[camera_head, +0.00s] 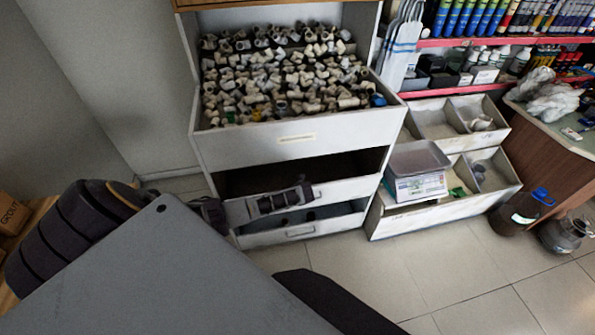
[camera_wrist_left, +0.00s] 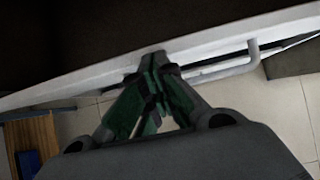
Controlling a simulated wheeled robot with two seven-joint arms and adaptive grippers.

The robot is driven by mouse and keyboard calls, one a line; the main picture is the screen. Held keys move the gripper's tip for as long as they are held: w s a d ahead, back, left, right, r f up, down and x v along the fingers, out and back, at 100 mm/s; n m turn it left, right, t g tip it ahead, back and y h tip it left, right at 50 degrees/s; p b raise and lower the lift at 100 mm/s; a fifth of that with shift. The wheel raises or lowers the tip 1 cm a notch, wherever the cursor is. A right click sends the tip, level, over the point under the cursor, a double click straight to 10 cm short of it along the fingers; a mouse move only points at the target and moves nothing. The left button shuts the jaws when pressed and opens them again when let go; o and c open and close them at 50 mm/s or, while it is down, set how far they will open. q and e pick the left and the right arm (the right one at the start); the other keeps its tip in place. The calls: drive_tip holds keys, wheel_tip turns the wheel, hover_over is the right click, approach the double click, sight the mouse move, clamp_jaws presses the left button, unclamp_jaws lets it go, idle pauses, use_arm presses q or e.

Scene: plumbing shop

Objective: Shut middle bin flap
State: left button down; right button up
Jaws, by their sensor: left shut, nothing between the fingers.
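The middle bin flap (camera_head: 350,188) is a white panel on the cabinet, below the full top bin. A dark gap shows above it, so it stands open. My left gripper (camera_head: 306,191) reaches across the front of this flap from the left and covers part of it. In the left wrist view, the fingers (camera_wrist_left: 157,66) are shut and empty, with their tips at the flap's white upper edge (camera_wrist_left: 95,80). I cannot tell whether they touch it. A grey bar handle (camera_wrist_left: 235,68) is to the right of the fingertips. My right gripper is out of view.
The top bin (camera_head: 290,142) is heaped with pipe fittings. The lower bin front (camera_head: 275,237) has a handle and a dark gap above it. A scale (camera_head: 420,187) sits on a low divided bin at right. Bottles (camera_head: 520,210) stand on the tiled floor. Clear floor lies in front.

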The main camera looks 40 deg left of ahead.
use_arm(q)
drive_tip(key=shift+w+a+r, duration=0.15)
drive_tip(key=shift+w+a, duration=0.35)
drive_tip(key=shift+a, duration=0.15)
drive_tip(key=shift+w+a+r, duration=0.15)
drive_tip(key=shift+w+a, duration=0.35)
drive_tip(key=shift+a, duration=0.1)
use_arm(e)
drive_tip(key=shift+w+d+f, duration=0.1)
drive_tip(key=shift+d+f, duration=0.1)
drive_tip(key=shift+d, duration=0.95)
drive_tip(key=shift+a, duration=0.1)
